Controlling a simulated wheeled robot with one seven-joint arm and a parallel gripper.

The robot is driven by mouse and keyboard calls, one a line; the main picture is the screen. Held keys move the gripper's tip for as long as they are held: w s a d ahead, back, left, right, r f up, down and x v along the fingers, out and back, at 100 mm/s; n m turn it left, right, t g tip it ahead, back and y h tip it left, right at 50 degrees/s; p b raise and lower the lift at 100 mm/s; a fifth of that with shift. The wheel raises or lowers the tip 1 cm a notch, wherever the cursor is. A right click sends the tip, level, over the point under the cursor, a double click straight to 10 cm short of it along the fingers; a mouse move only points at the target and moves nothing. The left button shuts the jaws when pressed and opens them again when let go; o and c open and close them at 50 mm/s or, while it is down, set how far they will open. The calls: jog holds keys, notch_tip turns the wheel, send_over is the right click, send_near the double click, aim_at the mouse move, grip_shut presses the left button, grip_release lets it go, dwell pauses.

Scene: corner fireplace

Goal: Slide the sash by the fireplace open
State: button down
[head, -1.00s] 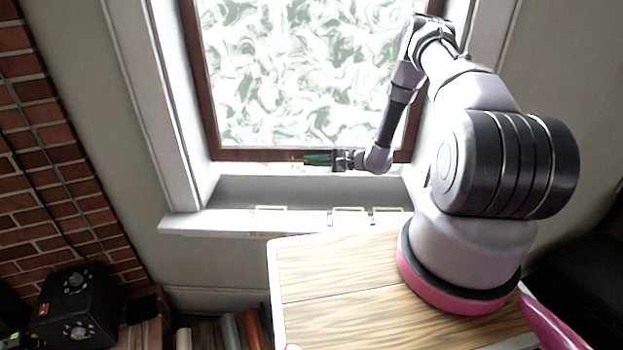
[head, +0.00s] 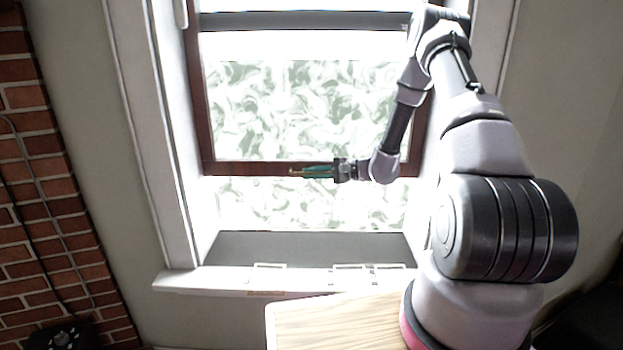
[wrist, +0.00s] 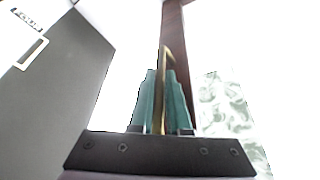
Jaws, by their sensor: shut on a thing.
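The window sash (head: 250,168) has a dark brown frame around patterned, frosted-looking glass. Its bottom rail stands well above the sill (head: 215,277), with a bright open band below it through which more patterned green and white shows. My gripper (head: 308,171) is at the bottom rail, a little right of its middle. In the wrist view my gripper's teal fingers (wrist: 164,100) are closed on a thin brass handle (wrist: 166,62). The brown rail (wrist: 174,30) runs away just beyond the handle. The handle's ends are partly hidden by the fingers.
A brick fireplace wall (head: 25,180) stands at the left, with a black box (head: 62,335) at its foot. White window trim (head: 150,130) borders the opening. Thin pale frames (head: 268,267) lie along the sill. A wood-topped surface (head: 330,320) is below the window.

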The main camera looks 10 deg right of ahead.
jog(key=shift+w+r, duration=0.1)
jog(key=c, duration=1.2)
grip_release()
jog(key=shift+o, duration=0.2)
jog(key=v, duration=1)
jog(key=shift+d, duration=0.4)
jog(key=s+a+r+n+g+h, duration=0.2)
jog(key=s+a+r+n+g, duration=0.1)
jog(key=s+r, duration=0.5)
jog(key=s+a+r+n+g+h, duration=0.2)
jog(key=s+a+r+n+g, duration=0.15)
jog(key=s+r, duration=0.45)
jog(key=s+d+r+n+t+h, duration=0.1)
jog(key=s+d+r+t+h, duration=0.1)
jog(key=s+r, duration=0.5)
jog(key=s+d+r+t+h, duration=0.3)
jog(key=s+r+t+h, duration=0.1)
jog(key=s+r+h, duration=0.1)
jog(key=s+r, duration=0.1)
jog(key=s, duration=0.1)
jog(key=shift+s+r+n, duration=0.35)
jog(key=shift+r, duration=0.05)
